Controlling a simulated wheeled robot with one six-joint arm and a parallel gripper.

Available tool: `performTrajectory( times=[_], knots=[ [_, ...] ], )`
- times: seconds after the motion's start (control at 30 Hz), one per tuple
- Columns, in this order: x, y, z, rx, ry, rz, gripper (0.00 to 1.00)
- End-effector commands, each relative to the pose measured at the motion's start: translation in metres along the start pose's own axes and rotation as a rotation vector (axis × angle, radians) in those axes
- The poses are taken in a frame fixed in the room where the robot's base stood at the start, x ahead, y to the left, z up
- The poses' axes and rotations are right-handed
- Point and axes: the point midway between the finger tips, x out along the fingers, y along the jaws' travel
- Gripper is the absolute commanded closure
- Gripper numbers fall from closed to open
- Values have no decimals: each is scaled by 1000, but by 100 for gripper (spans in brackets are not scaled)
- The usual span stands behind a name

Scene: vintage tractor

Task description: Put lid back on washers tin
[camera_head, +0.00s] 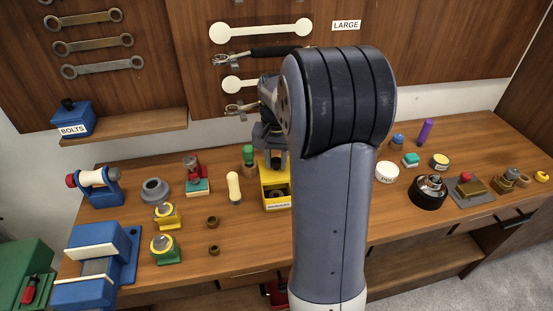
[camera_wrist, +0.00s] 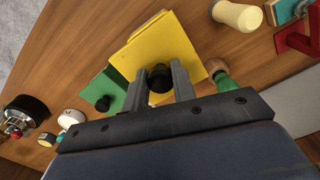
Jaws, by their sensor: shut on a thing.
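The open yellow washers tin (camera_head: 277,204) stands on the workbench, left of my arm in the head view, with dark round pieces showing inside. The yellow lid (camera_wrist: 155,48) lies under my fingers in the wrist view, its black knob (camera_wrist: 160,84) between them. My gripper (camera_wrist: 161,75) is shut on this knob. In the head view my gripper (camera_head: 273,155) is over the back of the tin, and the lid is mostly hidden there. How far the lid is above the tin I cannot tell.
A green lid or box with a black knob (camera_wrist: 104,103) is close beside the yellow lid. A green-handled tool (camera_head: 248,155) and a cream cylinder (camera_head: 234,188) stand left of the tin. My arm hides the bench to its right. Bench in front of the cylinder is mostly clear.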

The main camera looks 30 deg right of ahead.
Motion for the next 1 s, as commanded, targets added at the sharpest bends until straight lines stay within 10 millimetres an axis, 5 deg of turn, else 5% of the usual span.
performTrajectory(
  times=[1.0],
  knots=[
    [64,0,0,0,-1,0,97]
  ],
)
